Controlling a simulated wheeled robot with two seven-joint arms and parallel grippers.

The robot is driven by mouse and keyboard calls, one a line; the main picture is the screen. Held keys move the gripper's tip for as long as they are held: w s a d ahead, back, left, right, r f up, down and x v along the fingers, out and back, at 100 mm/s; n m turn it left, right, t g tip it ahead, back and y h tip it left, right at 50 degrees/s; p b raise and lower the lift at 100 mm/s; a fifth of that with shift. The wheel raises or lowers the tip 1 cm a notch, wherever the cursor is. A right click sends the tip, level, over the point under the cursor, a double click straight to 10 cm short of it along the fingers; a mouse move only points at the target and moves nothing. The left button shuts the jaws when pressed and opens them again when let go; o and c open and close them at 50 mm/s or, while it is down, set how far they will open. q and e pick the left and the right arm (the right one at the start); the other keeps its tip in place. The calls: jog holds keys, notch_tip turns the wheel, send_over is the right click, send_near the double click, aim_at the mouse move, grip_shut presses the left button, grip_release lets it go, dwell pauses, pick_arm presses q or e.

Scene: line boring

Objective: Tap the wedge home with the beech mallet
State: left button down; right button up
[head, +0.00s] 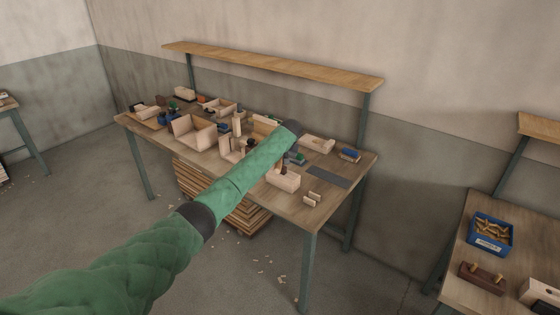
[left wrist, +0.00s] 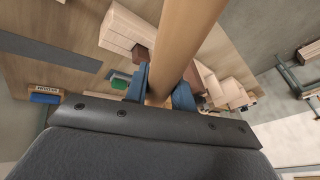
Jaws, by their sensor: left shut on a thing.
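My left gripper (left wrist: 160,88) shows in the left wrist view, its two blue fingers shut on a round, pale wooden handle (left wrist: 188,38), which I take to be the beech mallet's. The handle runs up out of the top of that view, and the mallet head cannot be made out. In the head view my green left arm reaches over the bench, with its dark wrist end near the bench's right half; the fingers are hidden there. A pale wooden block (head: 284,180) sits below the arm; a similar block (left wrist: 128,28) shows beside the handle. I cannot pick out the wedge. My right gripper is not in view.
The bench (head: 310,212) holds several open wooden boxes (head: 194,131), a dark grey strip (head: 328,177) and small blocks (head: 312,198). A shelf (head: 270,67) runs above its back. A second bench at right carries a blue bin (head: 491,235). The bench's front right corner is clear.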

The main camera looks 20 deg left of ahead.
pick_arm(q)
jog(key=shift+r, duration=0.5)
notch_tip(320, 180, down, 8)
jog(key=b, duration=0.2)
jog(key=shift+b, duration=0.4)
jog(key=shift+s, duration=0.15)
jog(key=shift+r, duration=0.1)
